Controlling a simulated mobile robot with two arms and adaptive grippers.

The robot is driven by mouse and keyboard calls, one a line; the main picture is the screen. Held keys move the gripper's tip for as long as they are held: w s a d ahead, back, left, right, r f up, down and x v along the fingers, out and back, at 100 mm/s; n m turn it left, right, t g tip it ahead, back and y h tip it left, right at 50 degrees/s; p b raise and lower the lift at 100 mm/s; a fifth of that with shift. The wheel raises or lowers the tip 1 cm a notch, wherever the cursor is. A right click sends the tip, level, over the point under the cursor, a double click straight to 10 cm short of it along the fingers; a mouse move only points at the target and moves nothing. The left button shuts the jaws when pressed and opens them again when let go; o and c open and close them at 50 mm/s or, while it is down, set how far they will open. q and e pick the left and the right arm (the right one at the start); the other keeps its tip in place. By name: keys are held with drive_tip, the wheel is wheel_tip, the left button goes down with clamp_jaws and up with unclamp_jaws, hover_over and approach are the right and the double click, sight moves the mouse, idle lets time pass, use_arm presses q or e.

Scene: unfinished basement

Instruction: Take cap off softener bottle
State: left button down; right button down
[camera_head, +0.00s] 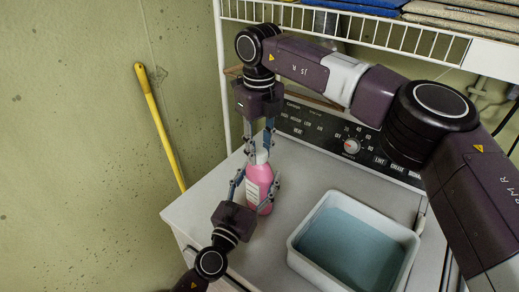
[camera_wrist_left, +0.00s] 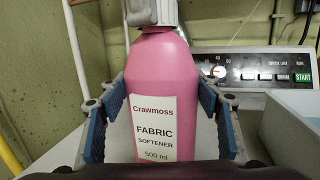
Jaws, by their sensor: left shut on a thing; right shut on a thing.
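The pink softener bottle (camera_head: 261,176) stands upright on the white machine top, with a white label reading "Fabric Softener" in the left wrist view (camera_wrist_left: 152,75). My left gripper (camera_head: 257,184) is shut around the bottle's body, one finger on each side. My right gripper (camera_head: 259,147) reaches down from above and is shut on the pale cap (camera_head: 262,156) at the bottle's top. The cap (camera_wrist_left: 152,14) also shows at the top edge of the left wrist view, still in line with the neck. Whether it is loosened cannot be told.
A white tub (camera_head: 310,252) with bluish contents stands right of the bottle. The machine's control panel (camera_head: 335,140) is behind. A wire shelf (camera_head: 390,35) with folded items hangs above. A yellow pole (camera_head: 158,122) leans on the wall at left. The machine's top left of the bottle is clear.

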drive_tip(key=n, duration=1.3)
drive_tip(key=shift+n, duration=0.3)
drive_tip(key=n, duration=0.6)
drive_tip(key=shift+n, duration=0.4)
drive_tip(key=n, duration=0.5)
drive_tip(key=shift+s, duration=0.1)
drive_tip(key=shift+r, duration=0.25)
drive_tip(key=shift+r, duration=0.9)
drive_tip(key=shift+r, duration=0.1)
